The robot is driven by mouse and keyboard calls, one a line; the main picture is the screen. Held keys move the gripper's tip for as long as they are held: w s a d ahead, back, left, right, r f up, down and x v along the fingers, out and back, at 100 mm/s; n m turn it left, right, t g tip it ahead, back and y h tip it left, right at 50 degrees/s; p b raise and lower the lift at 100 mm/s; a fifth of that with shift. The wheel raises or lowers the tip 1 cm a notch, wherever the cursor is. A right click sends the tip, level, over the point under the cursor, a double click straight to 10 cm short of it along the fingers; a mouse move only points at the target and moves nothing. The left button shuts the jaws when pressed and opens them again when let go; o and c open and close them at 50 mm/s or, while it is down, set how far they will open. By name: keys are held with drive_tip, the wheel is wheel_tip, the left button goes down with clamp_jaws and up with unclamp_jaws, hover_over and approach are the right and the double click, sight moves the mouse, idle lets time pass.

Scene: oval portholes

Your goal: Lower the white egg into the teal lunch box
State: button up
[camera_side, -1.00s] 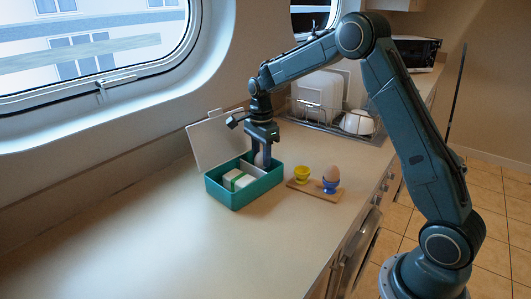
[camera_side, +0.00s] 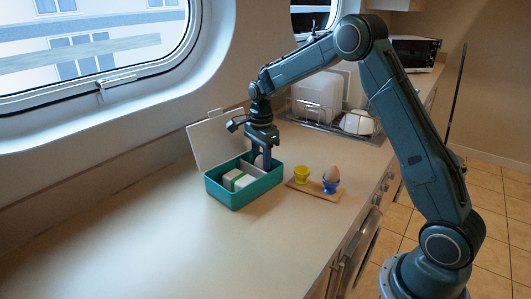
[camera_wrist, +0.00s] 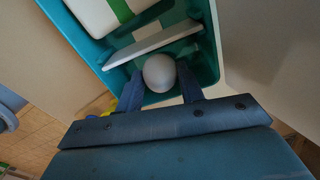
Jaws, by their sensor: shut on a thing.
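The teal lunch box (camera_side: 236,194) stands open on the counter, its pale lid (camera_side: 215,141) tilted up behind it. My gripper (camera_side: 261,163) points down into the box's right-hand compartment. In the wrist view my gripper (camera_wrist: 159,84) is shut on the white egg (camera_wrist: 159,73), one finger on each side. The egg is between the divider (camera_wrist: 153,44) and the box's end wall, inside the compartment's outline. In the side view the egg (camera_side: 258,161) is mostly hidden by the fingers. I cannot tell whether it touches the box floor.
A white block with a green band (camera_side: 236,181) fills the box's other compartment. To the right, a wooden board (camera_side: 313,190) holds a yellow cup (camera_side: 301,174) and a brown egg (camera_side: 331,173) in a blue cup. A dish rack (camera_side: 325,127) stands behind. The front counter is clear.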

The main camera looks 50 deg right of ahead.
drive_tip(key=shift+f, duration=0.8)
idle(0.7)
drive_tip(key=o, duration=0.7)
wheel_tip(320, 180, up, 14)
drive_tip(key=shift+f, duration=0.1)
idle(0.6)
